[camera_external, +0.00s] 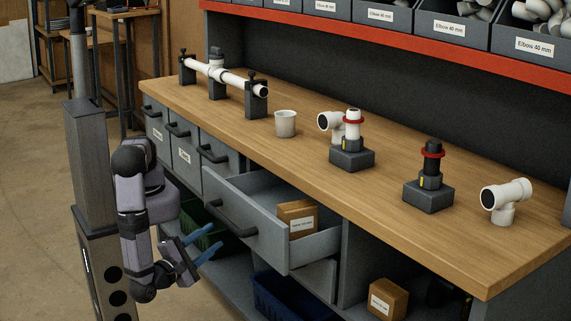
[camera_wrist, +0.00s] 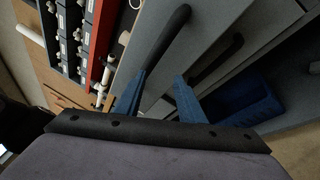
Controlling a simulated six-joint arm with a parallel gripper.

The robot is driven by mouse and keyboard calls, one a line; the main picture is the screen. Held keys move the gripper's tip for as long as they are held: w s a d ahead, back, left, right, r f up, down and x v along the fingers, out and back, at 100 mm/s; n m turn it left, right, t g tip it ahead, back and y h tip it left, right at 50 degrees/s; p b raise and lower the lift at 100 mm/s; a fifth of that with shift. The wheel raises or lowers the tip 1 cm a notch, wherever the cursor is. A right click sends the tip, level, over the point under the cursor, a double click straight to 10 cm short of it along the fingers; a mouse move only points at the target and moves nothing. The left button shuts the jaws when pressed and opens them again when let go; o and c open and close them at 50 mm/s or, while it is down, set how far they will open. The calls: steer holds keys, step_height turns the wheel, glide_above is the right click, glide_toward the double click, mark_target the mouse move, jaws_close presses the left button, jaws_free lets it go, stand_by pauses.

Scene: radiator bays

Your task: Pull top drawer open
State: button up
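The top drawer (camera_external: 268,235) is a grey drawer under the workbench. It stands pulled out, with a brown box inside. Its dark bar handle (camera_external: 232,217) is on the front, and also shows in the wrist view (camera_wrist: 166,38). My gripper (camera_external: 217,239) has two blue fingers spread apart with nothing held between them. It is low in front of the drawer, near the handle. In the wrist view the gripper (camera_wrist: 160,77) has its left fingertip close to the handle's near end; I cannot tell whether they touch.
Another dark handle (camera_wrist: 218,60) shows beyond the fingers in the wrist view. A blue bin (camera_external: 282,300) and a green bin (camera_external: 205,238) sit below. The wooden worktop (camera_external: 250,150) overhangs the drawers and carries pipe fittings and a white cup (camera_external: 285,125). Open floor lies left.

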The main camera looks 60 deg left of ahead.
mark_target(224, 220)
steer(key=shift+s+r+m+t+y, duration=0.1)
steer(key=shift+r+m, duration=0.2)
steer(key=shift+m, duration=0.4)
steer(key=shift+w+r+m+t+y, duration=0.1)
steer(key=shift+r+m, duration=0.2)
steer(key=shift+m, duration=0.4)
steer(key=shift+s+r+m+t+y, duration=0.1)
steer(key=shift+r+m, duration=0.2)
steer(key=shift+m, duration=0.4)
steer(key=shift+p+x, duration=0.65)
steer(key=shift+x, duration=3)
jaws_close()
